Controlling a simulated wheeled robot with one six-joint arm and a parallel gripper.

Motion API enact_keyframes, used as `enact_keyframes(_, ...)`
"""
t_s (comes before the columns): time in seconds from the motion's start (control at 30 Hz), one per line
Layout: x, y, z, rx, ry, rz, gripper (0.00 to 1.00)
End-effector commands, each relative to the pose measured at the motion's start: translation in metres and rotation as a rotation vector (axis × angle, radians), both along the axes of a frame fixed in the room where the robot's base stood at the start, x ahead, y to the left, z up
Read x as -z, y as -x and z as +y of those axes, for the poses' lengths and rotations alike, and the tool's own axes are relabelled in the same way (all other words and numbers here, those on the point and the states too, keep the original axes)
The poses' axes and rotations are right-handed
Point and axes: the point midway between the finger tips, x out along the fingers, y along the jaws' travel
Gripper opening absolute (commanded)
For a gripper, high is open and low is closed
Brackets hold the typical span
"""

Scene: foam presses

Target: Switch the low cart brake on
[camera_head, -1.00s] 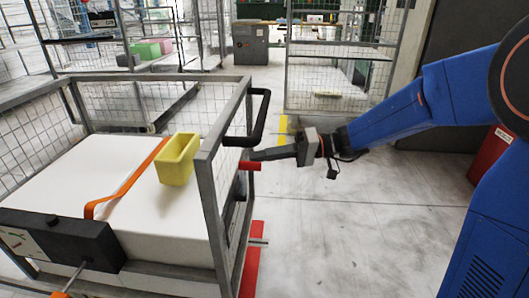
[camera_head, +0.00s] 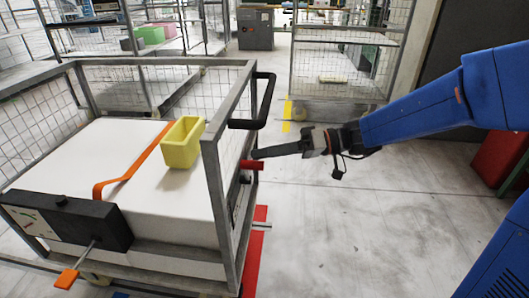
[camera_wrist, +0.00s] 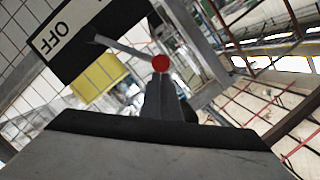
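The low cart (camera_head: 209,165) is a grey mesh-sided frame holding a white block. A red handle (camera_head: 251,165) sticks out from its right end, below a black push bar (camera_head: 262,110). In the wrist view a round red end (camera_wrist: 160,62) sits on a thin grey lever beside a dark plate with a white "OFF" label (camera_wrist: 58,36). My gripper (camera_head: 256,154) reaches in from the right, its tips right at the red handle. Its fingers (camera_wrist: 164,80) look shut together just behind the red end. I cannot tell whether they touch it.
A yellow bin (camera_head: 181,143) and an orange strap (camera_head: 139,165) lie on the white block. A black box with a gauge (camera_head: 75,222) and orange-tipped lever (camera_head: 67,279) is at the front. Mesh cages (camera_head: 343,60) stand behind. Floor to the right is open.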

Motion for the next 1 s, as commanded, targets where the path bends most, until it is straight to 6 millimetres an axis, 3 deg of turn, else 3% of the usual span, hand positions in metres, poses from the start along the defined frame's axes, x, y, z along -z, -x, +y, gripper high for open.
enact_keyframes(0.37,0.004,0.004,0.0,-0.011,0.008,0.009,0.0)
enact_keyframes(0.67,-0.029,-0.027,-0.001,-0.004,0.001,0.001,0.0)
enact_keyframes(1.0,-0.039,-0.035,-0.054,0.002,0.001,0.002,0.0)
